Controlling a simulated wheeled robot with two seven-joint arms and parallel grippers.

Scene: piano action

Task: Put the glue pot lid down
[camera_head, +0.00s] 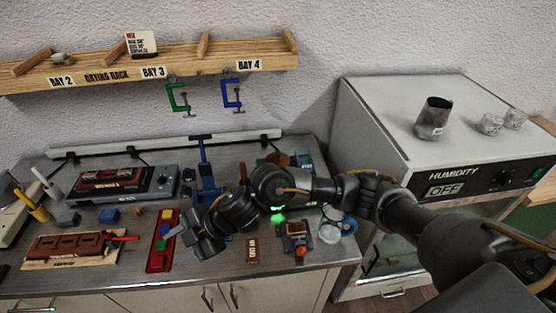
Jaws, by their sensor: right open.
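My right gripper (186,238) reaches in from the right over the bench. It points down-left, with its tips close to a red tray (160,252) that holds coloured blocks. The jaws are open, and I see nothing clearly held between them. A small round whitish container (330,233) stands on the bench right of the gripper, with a blue round piece (349,225) beside it. I cannot tell whether either is the glue pot or its lid. My forearm hides part of the bench behind it. My left gripper is out of view.
A brown part on a wooden board (70,250) lies at left. A grey machine (120,186) and a blue stand (206,172) are behind. A small device with a red knob (298,238) sits near the front. The humidity cabinet (432,155) bears a metal cup (434,118).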

